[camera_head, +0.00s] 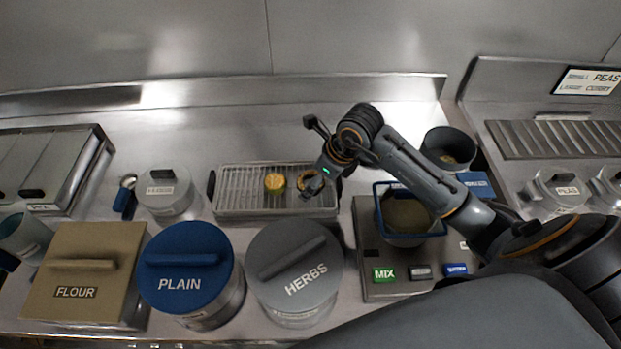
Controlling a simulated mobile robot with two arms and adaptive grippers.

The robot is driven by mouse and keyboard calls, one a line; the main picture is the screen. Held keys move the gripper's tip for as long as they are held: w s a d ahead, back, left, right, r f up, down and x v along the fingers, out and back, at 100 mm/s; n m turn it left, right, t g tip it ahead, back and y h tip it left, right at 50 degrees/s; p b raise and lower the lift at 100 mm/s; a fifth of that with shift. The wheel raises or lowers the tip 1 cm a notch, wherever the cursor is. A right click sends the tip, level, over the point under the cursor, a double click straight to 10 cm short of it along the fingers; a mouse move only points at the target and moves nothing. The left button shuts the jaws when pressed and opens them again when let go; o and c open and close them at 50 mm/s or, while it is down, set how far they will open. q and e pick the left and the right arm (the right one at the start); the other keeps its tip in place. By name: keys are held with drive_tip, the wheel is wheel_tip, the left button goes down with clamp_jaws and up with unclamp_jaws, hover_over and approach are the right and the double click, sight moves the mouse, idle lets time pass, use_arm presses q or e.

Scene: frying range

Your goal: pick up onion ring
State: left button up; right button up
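My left gripper is not in view.
Lidded containers labelled FLOUR (60,255), PLAIN (188,262) and HERBS (290,262) stand in front of the tray. A blue-rimmed basket (405,240) sits on a unit with a MIX button on the right. A dark pot (448,140) stands behind my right arm.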

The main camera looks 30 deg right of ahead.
drive_tip(key=c, duration=1)
drive_tip(key=shift+o, duration=0.2)
drive_tip(key=shift+r, duration=0.45)
wheel_tip(320, 180, up, 2)
drive_tip(key=shift+d+r+p, duration=0.1)
drive_tip(key=shift+r+p, duration=0.15)
drive_tip(key=shift+p, duration=0.75)
drive_tip(key=s+a+r+p, duration=0.3)
drive_tip(key=s+r+p, duration=0.2)
drive_tip(key=s+r, duration=0.4)
drive_tip(key=s, duration=0.4)
drive_tip(key=shift+s+a+r, duration=0.2)
drive_tip(key=shift+s+r, duration=0.1)
drive_tip(key=shift+s, duration=0.05)
